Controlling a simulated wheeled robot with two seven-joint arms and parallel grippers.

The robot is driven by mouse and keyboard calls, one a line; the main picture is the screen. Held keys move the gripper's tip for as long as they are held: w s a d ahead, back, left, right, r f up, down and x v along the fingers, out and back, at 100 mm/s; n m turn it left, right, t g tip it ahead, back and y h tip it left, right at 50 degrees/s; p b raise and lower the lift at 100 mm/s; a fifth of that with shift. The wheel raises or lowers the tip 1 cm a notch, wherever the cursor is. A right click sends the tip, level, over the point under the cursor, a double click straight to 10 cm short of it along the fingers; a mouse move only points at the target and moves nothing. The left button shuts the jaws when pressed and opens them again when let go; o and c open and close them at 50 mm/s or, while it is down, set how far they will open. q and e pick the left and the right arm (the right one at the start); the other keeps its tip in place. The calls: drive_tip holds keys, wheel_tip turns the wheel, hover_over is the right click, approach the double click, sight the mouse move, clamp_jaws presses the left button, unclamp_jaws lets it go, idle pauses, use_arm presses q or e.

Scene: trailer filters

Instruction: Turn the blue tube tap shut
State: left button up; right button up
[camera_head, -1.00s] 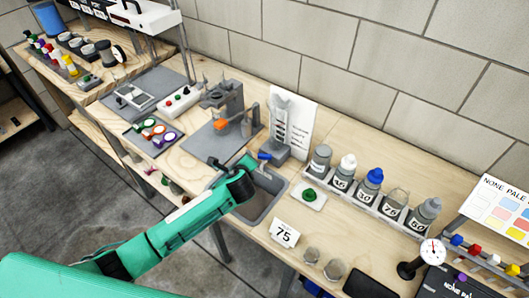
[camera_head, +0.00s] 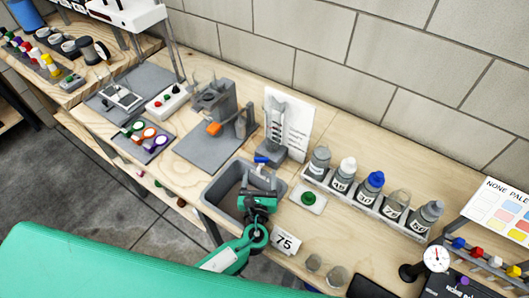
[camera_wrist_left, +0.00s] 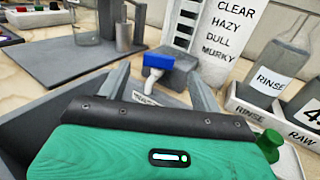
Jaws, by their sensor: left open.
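The blue tap (camera_head: 261,160) sits low on the front of the grey tube stand (camera_head: 275,132), at the back edge of the grey sink (camera_head: 222,190). In the left wrist view the tap is a blue handle (camera_wrist_left: 160,61) on a white stem, just beyond my fingers. My left gripper (camera_head: 262,178) is over the sink, pointing at the tap. In the wrist view its two grey fingers (camera_wrist_left: 160,82) are apart, with the tap between their lines. I cannot tell whether they touch it. My right gripper is not in view.
A row of labelled bottles (camera_head: 368,184) and a green knob on a white plate (camera_head: 308,199) stand right of the sink. A card marked 75 (camera_head: 285,242) stands in front. A grey device with an orange part (camera_head: 214,128) is at the left. A printed card (camera_head: 298,120) stands behind the tube.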

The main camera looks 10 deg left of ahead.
sight(261, 160)
use_arm(q)
drive_tip(key=w, duration=0.2)
drive_tip(key=w+p, duration=0.1)
drive_tip(key=w, duration=0.3)
drive_tip(key=shift+a, duration=0.35)
drive_tip(key=shift+w+a+p, duration=0.1)
drive_tip(key=shift+w+p, duration=0.2)
drive_tip(key=shift+w, duration=0.3)
drive_tip(key=c, duration=1)
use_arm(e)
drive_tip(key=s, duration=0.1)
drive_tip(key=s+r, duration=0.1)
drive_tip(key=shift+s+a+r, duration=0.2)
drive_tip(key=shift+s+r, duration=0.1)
